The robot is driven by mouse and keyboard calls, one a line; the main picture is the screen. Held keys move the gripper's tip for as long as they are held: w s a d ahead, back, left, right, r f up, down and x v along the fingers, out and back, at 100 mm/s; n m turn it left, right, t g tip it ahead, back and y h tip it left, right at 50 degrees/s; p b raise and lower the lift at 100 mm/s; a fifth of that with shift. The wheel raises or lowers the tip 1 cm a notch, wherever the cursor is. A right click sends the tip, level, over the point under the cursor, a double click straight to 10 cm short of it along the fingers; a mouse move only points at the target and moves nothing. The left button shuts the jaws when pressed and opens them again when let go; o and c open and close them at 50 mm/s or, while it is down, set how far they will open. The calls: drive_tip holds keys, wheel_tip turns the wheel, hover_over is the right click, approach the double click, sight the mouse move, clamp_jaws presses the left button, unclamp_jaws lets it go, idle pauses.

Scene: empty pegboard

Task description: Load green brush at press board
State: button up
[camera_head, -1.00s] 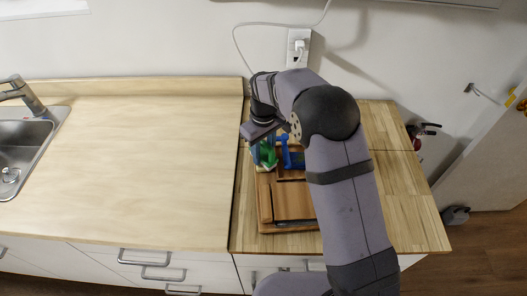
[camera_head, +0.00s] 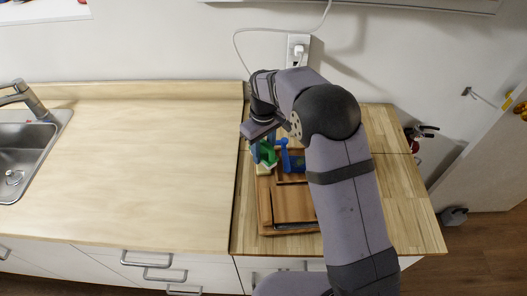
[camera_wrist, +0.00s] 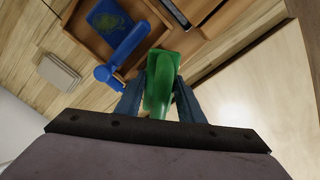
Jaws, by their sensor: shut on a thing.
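The green brush (camera_wrist: 160,84) is gripped at its handle between the two fingers of my gripper (camera_wrist: 158,80) in the wrist view. In the head view the green brush (camera_head: 267,153) hangs below my gripper (camera_head: 262,143), over the upper left corner of the wooden board (camera_head: 293,206). A pale part shows at its lower end. Whether it touches the board is not clear. My arm hides the board's right side.
A blue handled tool (camera_wrist: 124,52) lies in a wooden compartment beside the brush; it also shows in the head view (camera_head: 291,161). A grey block (camera_wrist: 59,73) lies on the counter. The left counter (camera_head: 140,165) is clear, with a sink (camera_head: 22,160) at far left.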

sight(263, 141)
drive_tip(key=shift+r+p, duration=1.55)
drive_tip(key=shift+r, duration=0.7)
drive_tip(key=shift+w+f+b, duration=0.2)
drive_tip(key=shift+w+b, duration=0.2)
drive_tip(key=shift+w, duration=0.05)
drive_tip(key=w+d+b, duration=0.1)
drive_tip(key=w, duration=0.1)
drive_tip(key=w+d+b, duration=0.1)
drive_tip(key=w, duration=0.1)
drive_tip(key=w+d+b, duration=0.1)
drive_tip(key=w, duration=0.1)
drive_tip(key=shift+w+r+b, duration=0.35)
drive_tip(key=shift+r+b, duration=0.05)
drive_tip(key=s+d+f+m, duration=0.1)
drive_tip(key=s+d+m, duration=0.1)
drive_tip(key=d, duration=0.5)
drive_tip(key=s+d+f+m, duration=0.2)
drive_tip(key=s+d, duration=0.1)
drive_tip(key=d, duration=0.3)
drive_tip(key=s+d+f+m, duration=0.1)
drive_tip(key=s+d+m, duration=0.1)
drive_tip(key=s, duration=0.4)
drive_tip(key=s+d+f+m, duration=0.2)
drive_tip(key=s+d, duration=0.3)
drive_tip(key=s, duration=0.1)
drive_tip(key=shift+s+d+p, duration=0.25)
drive_tip(key=shift+s+p, duration=0.1)
drive_tip(key=shift+p, duration=0.1)
